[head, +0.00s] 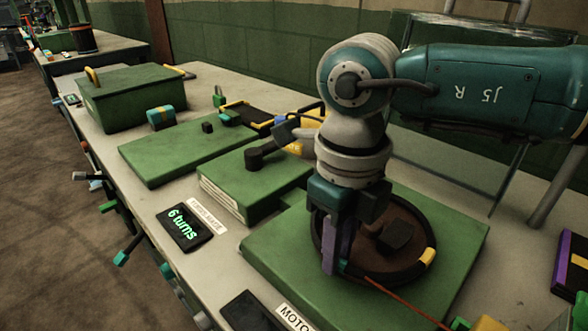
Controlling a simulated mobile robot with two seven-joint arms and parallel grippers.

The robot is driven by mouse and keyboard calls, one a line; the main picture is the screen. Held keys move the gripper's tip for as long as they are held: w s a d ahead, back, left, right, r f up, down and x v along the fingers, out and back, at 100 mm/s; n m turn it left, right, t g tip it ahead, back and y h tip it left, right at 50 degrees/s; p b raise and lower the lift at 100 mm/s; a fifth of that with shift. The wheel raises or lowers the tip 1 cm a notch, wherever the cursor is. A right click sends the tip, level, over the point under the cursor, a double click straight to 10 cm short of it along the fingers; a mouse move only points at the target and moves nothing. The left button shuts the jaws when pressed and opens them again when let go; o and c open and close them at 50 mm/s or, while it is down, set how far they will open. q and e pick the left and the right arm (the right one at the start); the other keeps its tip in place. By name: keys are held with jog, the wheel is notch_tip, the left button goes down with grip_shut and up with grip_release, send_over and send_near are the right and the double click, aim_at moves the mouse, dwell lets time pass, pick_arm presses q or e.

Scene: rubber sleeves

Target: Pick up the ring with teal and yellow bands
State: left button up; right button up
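A dark round ring-like rim (434,232) lies around a brown dish on a green block, with a yellow band at its right side. Any teal band on it is not clear, as my gripper covers its left part. Whether the fingers close on the rim is hidden. My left gripper is not in view.
A green plate (190,148) and a green block (250,188) stand left of my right gripper. A green box (137,98) is at the back left. A red rod (405,303) runs toward the front right. Coloured handles stick out along the table's left edge.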

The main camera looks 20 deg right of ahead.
grip_shut()
dwell(0.9)
